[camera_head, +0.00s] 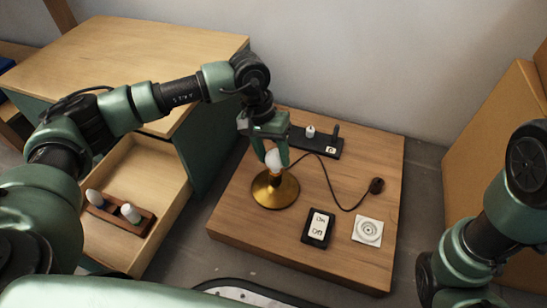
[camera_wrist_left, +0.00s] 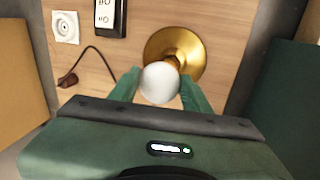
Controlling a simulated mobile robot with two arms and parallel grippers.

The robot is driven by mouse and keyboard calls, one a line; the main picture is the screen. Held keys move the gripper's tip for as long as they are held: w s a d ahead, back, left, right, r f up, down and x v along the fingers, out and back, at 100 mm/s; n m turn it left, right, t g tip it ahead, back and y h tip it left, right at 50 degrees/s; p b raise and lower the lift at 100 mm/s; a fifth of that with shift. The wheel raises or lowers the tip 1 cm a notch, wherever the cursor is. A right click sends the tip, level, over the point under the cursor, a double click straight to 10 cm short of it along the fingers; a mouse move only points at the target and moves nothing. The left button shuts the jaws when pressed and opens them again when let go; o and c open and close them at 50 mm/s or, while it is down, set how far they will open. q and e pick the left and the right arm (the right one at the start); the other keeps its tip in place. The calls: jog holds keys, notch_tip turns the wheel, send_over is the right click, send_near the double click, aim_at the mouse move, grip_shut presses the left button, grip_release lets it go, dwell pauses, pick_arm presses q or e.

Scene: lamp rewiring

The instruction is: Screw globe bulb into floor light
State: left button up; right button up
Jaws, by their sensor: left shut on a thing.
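A white globe bulb (camera_head: 273,160) is between the fingers of my left gripper (camera_head: 276,160), which is shut on it. In the left wrist view the bulb (camera_wrist_left: 160,82) sits between the two green fingertips (camera_wrist_left: 160,90), over the lamp. The floor light (camera_head: 275,189) has a round brass base and stands on a low wooden platform. The bulb is directly above the middle of the base; its lower end and the socket are mostly hidden, so I cannot tell how far it sits in. The light's base also shows in the left wrist view (camera_wrist_left: 190,48). My right gripper is not in view.
The platform (camera_head: 235,215) also carries a black switch box (camera_head: 318,229), a white wall socket (camera_head: 367,231), a plug (camera_head: 376,186) on a cord, and a black holder (camera_head: 325,146) with a small bulb. An open drawer (camera_head: 165,160) at left holds a wooden rack (camera_head: 104,206) with two bulbs.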

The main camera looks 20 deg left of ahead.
pick_arm(q)
jog(key=m, duration=0.1)
jog(key=m+b, duration=0.1)
jog(key=shift+w+f+m+g, duration=0.1)
jog(key=shift+w+m+g, duration=0.1)
jog(key=shift+m+g, duration=0.1)
jog(key=shift+m, duration=0.4)
jog(key=o, duration=1.5)
jog(key=shift+c, duration=0.2)
jog(key=shift+s, duration=0.1)
